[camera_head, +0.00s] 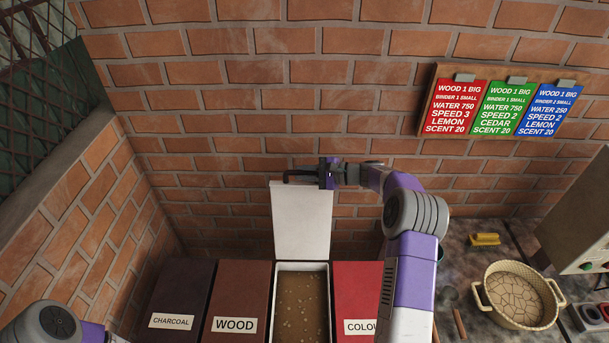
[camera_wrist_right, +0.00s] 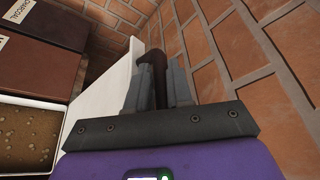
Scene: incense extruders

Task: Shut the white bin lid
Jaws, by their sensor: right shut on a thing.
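The white bin (camera_head: 326,268) is open, and brown grainy material shows inside it. Its white lid (camera_head: 302,222) stands upright against the brick wall, and also shows in the right wrist view (camera_wrist_right: 108,96). A dark handle (camera_head: 300,178) runs along the lid's top edge. My right gripper (camera_head: 326,174) is at that top edge, shut on the handle; in the right wrist view its fingers (camera_wrist_right: 160,82) close around the dark handle. My left arm shows only at the bottom left corner of the head view; its gripper is out of view.
Shut bins labelled charcoal (camera_head: 178,290) and wood (camera_head: 238,290) stand left of the white bin. A red bin (camera_head: 356,290) stands right of it, partly behind my right arm. A woven basket (camera_head: 518,294) and a yellow object (camera_head: 485,239) lie on the right-hand counter.

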